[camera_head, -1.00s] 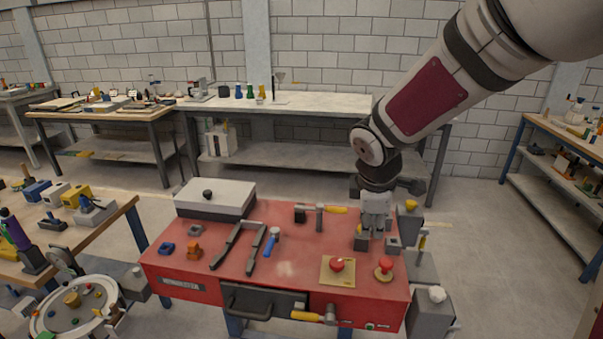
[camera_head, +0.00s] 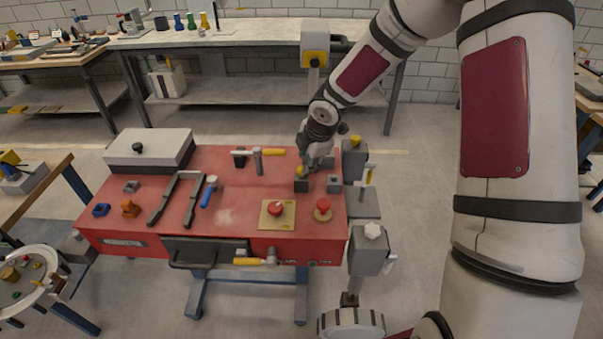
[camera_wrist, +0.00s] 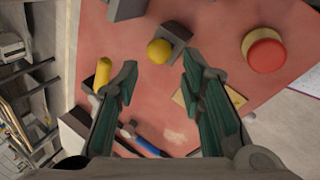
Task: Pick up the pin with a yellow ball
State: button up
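The yellow ball (camera_wrist: 159,51) of the pin shows in the wrist view, beside and partly over a dark block (camera_wrist: 178,32) on the red table top. The pin's shaft is hidden. In the head view the yellow ball (camera_head: 300,170) is small, just above the dark block (camera_head: 301,185) and close to my gripper (camera_head: 312,162). In the wrist view my gripper (camera_wrist: 160,68) is open, with its two green-padded fingers apart. The ball appears between and just beyond the fingertips. I see nothing held.
A red button (camera_head: 323,203) and a red knob on a tan plate (camera_head: 275,209) are in front of the block. A grey block (camera_head: 333,184) stands to its right. A blue-handled hammer (camera_head: 208,192) lies farther left.

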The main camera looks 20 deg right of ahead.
aim_at(302, 168)
jog(key=shift+x, duration=3.2)
jog(key=shift+a, duration=0.1)
jog(key=shift+c, duration=0.6)
grip_shut()
